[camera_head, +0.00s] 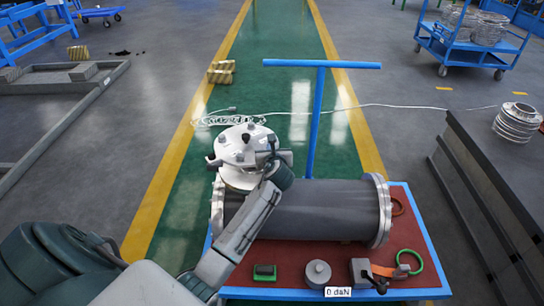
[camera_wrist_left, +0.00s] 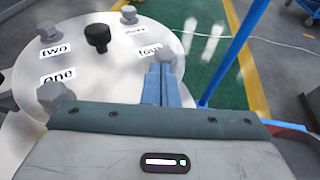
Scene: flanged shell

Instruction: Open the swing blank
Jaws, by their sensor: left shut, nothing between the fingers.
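The swing blank (camera_head: 240,152) is a pale round disc at the left end of the grey shell (camera_head: 315,212). It fills the upper left of the left wrist view (camera_wrist_left: 105,65), with a black knob (camera_wrist_left: 97,36) and several grey bolts labelled one to four. My left gripper (camera_head: 268,158) is at the disc's right side. In the left wrist view its blue-grey fingers (camera_wrist_left: 161,80) are together and empty, just in front of the bolt labelled four (camera_wrist_left: 166,57); I cannot tell if they touch it. My right gripper is out of view.
The shell lies on a red-topped cart (camera_head: 300,256) with a blue handle (camera_head: 318,100). A green block (camera_head: 264,272), a grey weight (camera_head: 318,273) and a green ring (camera_head: 409,262) lie along its front. A dark bench (camera_head: 490,190) stands right. The green lane behind holds a white cable.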

